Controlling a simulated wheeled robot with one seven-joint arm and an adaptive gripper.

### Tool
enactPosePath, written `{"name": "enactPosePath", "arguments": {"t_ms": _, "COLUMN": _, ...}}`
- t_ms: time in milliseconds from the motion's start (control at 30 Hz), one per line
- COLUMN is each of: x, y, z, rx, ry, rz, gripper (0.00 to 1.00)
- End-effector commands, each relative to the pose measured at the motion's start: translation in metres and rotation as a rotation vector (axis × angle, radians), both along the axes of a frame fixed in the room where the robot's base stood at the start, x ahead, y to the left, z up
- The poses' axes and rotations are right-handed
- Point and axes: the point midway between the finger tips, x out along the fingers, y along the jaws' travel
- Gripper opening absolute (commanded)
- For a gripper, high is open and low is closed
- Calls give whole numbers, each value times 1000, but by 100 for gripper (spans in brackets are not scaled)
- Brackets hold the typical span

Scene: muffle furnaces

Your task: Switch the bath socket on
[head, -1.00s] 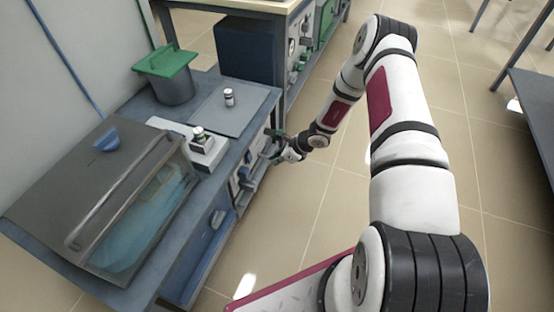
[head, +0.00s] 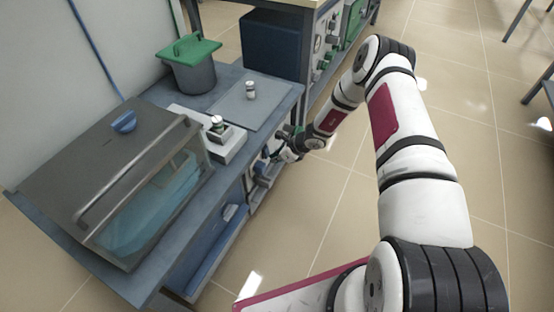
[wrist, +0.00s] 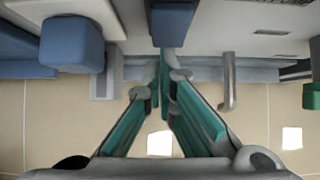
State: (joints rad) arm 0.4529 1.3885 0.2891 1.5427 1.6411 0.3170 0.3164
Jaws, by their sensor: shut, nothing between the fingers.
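My gripper (head: 276,150) is at the bench's front panel (head: 258,178), below the top edge. In the wrist view my gripper (wrist: 163,78) is shut and empty, its fingertips together at a dark blue block (wrist: 172,24) on the panel. I cannot tell whether they touch it. A larger blue block (wrist: 72,45) is to the left and a grey bar handle (wrist: 229,82) to the right. Which part is the bath socket's switch is unclear.
On the bench are a grey bucket with a green lid (head: 190,52), a white device (head: 222,146) holding a small jar, and a vial (head: 250,90) on a grey mat. Another bench with knobs (head: 328,40) stands behind.

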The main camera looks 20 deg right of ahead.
Motion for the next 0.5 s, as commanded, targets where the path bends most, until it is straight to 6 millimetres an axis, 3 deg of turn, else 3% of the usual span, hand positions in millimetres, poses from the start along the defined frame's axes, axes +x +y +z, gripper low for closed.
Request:
{"name": "enactPosePath", "arguments": {"t_ms": 267, "x": 4, "y": 5, "z": -10, "rx": 75, "ry": -66, "rz": -3, "gripper": 0}}
{"name": "enactPosePath", "arguments": {"t_ms": 500, "x": 5, "y": 6, "z": -5, "rx": 71, "ry": -69, "rz": 3, "gripper": 0}}
